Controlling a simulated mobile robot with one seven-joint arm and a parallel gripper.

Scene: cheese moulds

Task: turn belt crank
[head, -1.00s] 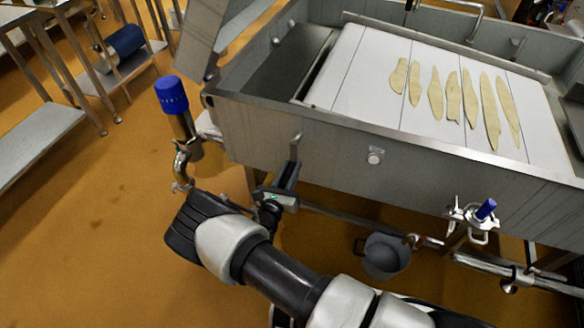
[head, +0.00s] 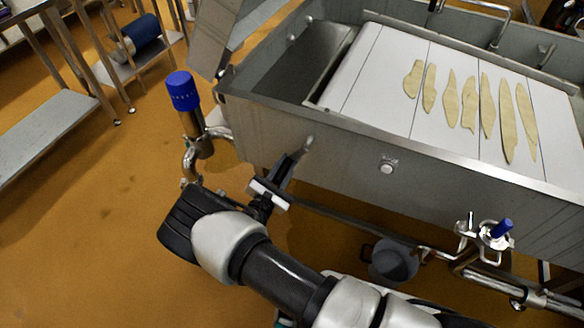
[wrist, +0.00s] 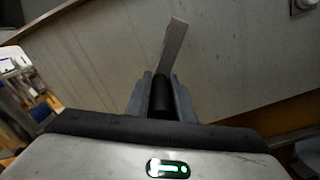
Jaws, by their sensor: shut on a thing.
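The belt crank is on the side wall of the steel vat. In the wrist view its flat metal arm (wrist: 174,45) slants up from a dark round grip (wrist: 160,98). My gripper (wrist: 161,92) is shut on that grip, one finger on each side. In the head view my gripper (head: 284,172) is beside the vat wall, below and left of the crank's pivot end (head: 309,142). The crank's grip is mostly hidden by the fingers there. The belt (head: 385,85) in the vat is white with dark cross lines and carries several pale flat pieces.
The vat wall (head: 340,150) is close in front of my gripper. A blue-capped post (head: 183,92) with pipes stands at left. A round knob (head: 387,166) is on the wall to the right. A grey bucket (head: 393,262) and a blue-handled valve (head: 501,229) are lower right.

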